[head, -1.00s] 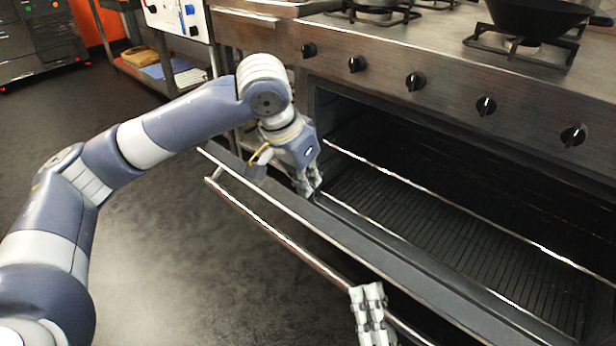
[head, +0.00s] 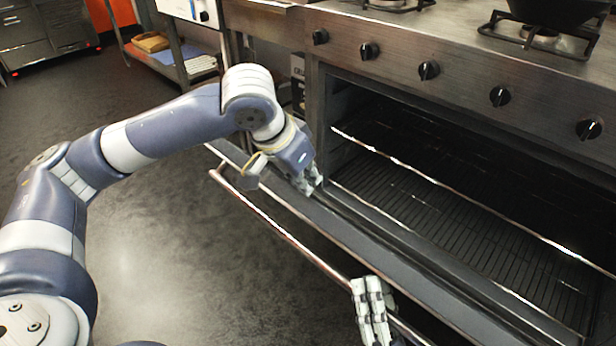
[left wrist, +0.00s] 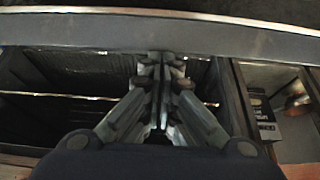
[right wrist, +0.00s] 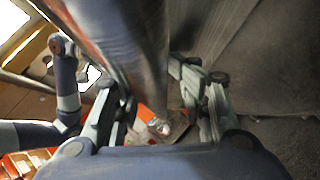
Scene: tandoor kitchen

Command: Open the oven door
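The oven door (head: 400,269) is hinged partly down, tilted outward, with its long bar handle (head: 285,232) along the outer side. The oven cavity (head: 470,190) shows dark behind it. My left gripper (head: 314,182) is at the inner side of the door near its left end; its fingers are together and hold nothing visible in the left wrist view (left wrist: 160,68). My right gripper (head: 372,312) is by the handle at the bottom of the head view. In the right wrist view (right wrist: 165,100) its fingers are apart, with a blurred dark panel between and above them; contact is unclear.
Knobs (head: 428,70) line the stove front above the cavity. A dark pan (head: 555,10) sits on a burner grate. A wire rack (head: 450,215) lies inside the oven. Open dark floor (head: 190,240) lies left of the door; a shelf unit (head: 170,50) stands behind.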

